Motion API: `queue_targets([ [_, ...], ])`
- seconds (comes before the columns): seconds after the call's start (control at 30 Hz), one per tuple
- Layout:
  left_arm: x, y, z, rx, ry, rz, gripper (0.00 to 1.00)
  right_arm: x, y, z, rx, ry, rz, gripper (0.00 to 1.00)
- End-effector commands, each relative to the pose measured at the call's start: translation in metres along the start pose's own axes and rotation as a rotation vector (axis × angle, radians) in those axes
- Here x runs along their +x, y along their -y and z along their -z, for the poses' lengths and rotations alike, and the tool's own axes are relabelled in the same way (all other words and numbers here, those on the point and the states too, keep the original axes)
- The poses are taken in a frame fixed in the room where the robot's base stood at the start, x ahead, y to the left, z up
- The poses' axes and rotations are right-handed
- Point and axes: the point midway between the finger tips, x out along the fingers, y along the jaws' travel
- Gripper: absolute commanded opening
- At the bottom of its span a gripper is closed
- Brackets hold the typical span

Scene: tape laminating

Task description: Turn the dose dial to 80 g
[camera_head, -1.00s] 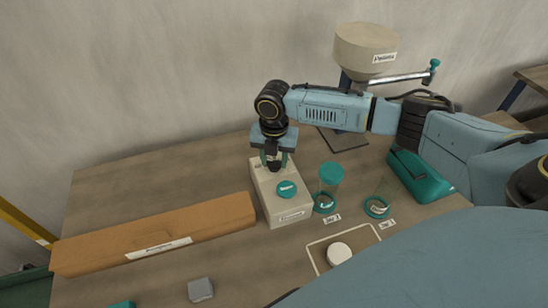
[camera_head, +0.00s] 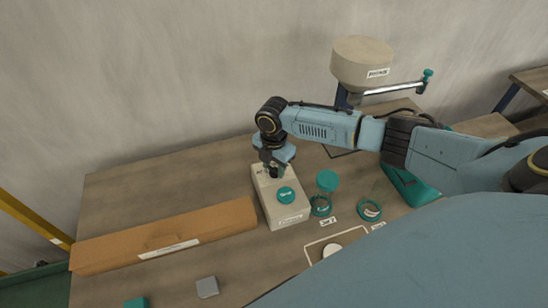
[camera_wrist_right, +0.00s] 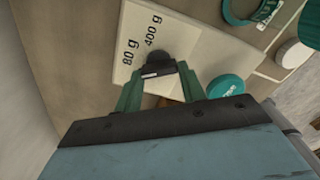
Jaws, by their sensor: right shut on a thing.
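The beige dose box (camera_head: 290,213) stands on the table, with a teal round button (camera_head: 286,195) on top. My right gripper (camera_head: 272,168) is at the box's far end. In the right wrist view, the green fingers of my right gripper (camera_wrist_right: 157,78) are shut on the black dose dial (camera_wrist_right: 155,58). A small white mark shows on the dial's bar. Printed labels "80 g" (camera_wrist_right: 130,53) and "400 g" (camera_wrist_right: 154,29) lie beside the dial. The fingers partly hide the dial, so its exact setting is unclear. My left gripper is not in view.
A long brown carton (camera_head: 160,236) lies left of the box. Teal rings (camera_head: 320,206) and a teal-lidded jar (camera_head: 327,181) stand to the right. A beige hopper (camera_head: 362,62) with a lever is behind. A grey block (camera_head: 207,287) lies in front.

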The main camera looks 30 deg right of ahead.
Motion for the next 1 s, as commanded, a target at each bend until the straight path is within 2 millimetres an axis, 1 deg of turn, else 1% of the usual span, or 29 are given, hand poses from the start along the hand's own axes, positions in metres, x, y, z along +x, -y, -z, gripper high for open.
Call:
queue_targets([
  [0.03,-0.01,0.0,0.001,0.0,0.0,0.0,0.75,-0.004,0.0,0.0,0.048,-0.002,0.003,0.17],
  [0.1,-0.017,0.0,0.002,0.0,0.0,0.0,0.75,-0.004,0.0,0.0,0.113,-0.001,0.002,0.17],
  [0.4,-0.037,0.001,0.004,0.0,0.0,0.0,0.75,-0.003,-0.001,0.0,0.358,-0.001,0.001,0.17],
  [0.7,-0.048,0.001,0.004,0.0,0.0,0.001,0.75,-0.001,-0.002,-0.001,0.507,0.002,0.0,0.17],
  [1.0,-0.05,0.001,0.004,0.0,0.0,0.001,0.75,-0.001,-0.003,-0.002,0.556,0.002,-0.001,0.17],
])
